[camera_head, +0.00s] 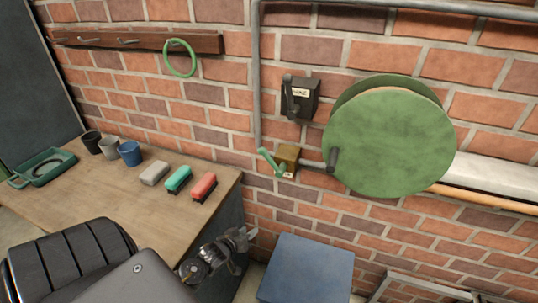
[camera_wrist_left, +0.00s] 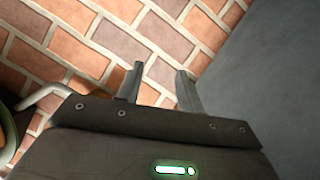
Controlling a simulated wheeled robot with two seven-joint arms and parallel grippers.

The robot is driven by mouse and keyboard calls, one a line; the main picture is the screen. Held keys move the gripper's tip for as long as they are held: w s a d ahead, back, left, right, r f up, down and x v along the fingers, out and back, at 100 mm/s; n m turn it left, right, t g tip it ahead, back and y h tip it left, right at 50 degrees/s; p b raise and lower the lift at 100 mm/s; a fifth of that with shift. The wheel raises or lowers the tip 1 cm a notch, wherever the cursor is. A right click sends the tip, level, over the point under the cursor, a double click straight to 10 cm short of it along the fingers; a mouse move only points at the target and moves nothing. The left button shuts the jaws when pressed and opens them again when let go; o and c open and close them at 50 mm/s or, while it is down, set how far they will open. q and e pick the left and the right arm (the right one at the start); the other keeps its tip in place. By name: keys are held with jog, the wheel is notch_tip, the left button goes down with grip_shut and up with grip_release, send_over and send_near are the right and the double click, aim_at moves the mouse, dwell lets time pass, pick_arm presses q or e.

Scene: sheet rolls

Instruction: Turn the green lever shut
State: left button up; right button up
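The green lever (camera_head: 269,161) sits on a brass valve (camera_head: 288,158) on the brick wall, left of the round green reel. It slants from upper left to lower right. My left gripper (camera_head: 246,235) is below the lever and slightly left of it, beside the right end of the workbench, apart from the lever. In the left wrist view, the left gripper's two fingers (camera_wrist_left: 160,88) stand apart with only brick wall between them. I cannot make out the lever in that view. My right gripper is not in view.
A large green reel (camera_head: 390,140) with a dark handle and a black switch box (camera_head: 299,97) are on the wall near the valve. A blue box (camera_head: 307,268) stands right of my left gripper.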

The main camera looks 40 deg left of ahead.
pick_arm(q)
jog(key=w+r+n+t+p, duration=0.1)
jog(key=w+r+t, duration=0.2)
jog(key=r, duration=1.3)
jog(key=t, duration=0.2)
send_near(269, 162)
jog(key=shift+n, duration=0.4)
jog(key=w+p, duration=0.1)
jog(key=w, duration=0.2)
jog(key=w+a+p, duration=0.1)
jog(key=w, duration=0.3)
jog(key=w+p, duration=0.1)
jog(key=w, duration=0.2)
jog(key=shift+w+a+r, duration=0.35)
jog(key=shift+a, duration=0.05)
grip_shut()
